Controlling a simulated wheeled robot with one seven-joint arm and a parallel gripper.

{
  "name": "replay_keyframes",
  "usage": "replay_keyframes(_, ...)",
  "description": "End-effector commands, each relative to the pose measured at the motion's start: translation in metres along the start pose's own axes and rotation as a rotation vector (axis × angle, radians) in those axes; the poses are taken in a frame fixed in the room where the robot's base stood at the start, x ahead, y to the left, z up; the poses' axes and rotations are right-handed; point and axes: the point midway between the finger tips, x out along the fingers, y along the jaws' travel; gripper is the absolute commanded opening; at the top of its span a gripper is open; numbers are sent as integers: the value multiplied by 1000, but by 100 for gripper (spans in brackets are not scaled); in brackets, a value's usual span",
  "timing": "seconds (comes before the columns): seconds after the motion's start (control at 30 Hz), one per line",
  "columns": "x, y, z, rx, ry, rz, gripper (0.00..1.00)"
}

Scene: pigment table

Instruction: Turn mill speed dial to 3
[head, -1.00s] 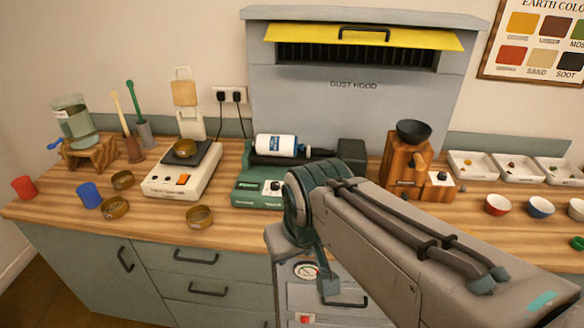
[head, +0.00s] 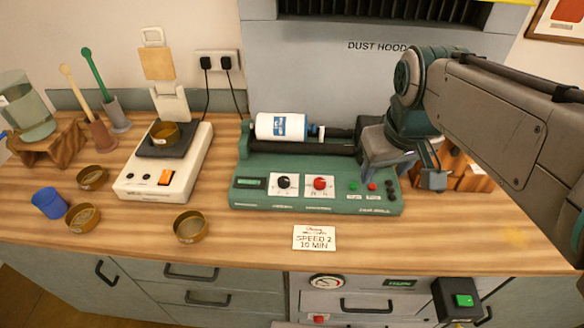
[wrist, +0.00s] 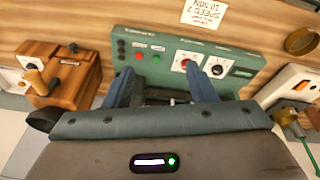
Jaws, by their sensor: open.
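The green mill (head: 300,205) stands on the wooden table with a white jar (head: 283,127) lying on its rollers. Its front panel has a black dial (head: 284,181) on the left and a red dial (head: 320,183) to its right, each on a white scale. The scale marks are too small to read. In the upside-down wrist view, the red dial (wrist: 187,64) and black dial (wrist: 217,70) show beyond the fingertips. My gripper (head: 405,168) is by the mill's right end, apart from the dials. Its fingers (wrist: 163,88) are open and empty.
A card (head: 314,238) reading "SPEED 2 10 MIN" lies before the mill. A white scale (head: 160,183) and brass dishes (head: 190,226) are left. A wooden grinder (wrist: 55,75) is beside the mill. The dust hood (head: 330,60) rises behind. The panel's front is clear.

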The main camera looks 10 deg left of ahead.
Motion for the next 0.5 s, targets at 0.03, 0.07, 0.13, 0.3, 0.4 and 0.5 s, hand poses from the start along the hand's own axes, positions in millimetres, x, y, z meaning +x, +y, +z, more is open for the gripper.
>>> replay_keyframes(0.03,17,-8,-19,-76,-21,-11,51)
replay_keyframes(0.07,20,-13,-30,-123,-33,-17,51)
replay_keyframes(0.13,28,-25,-56,-231,-60,-33,51)
replay_keyframes(0.3,54,-65,-113,-496,-118,-79,51)
replay_keyframes(0.4,71,-92,-139,-637,-148,-108,51)
replay_keyframes(0.5,85,-117,-159,-755,-169,-134,51)
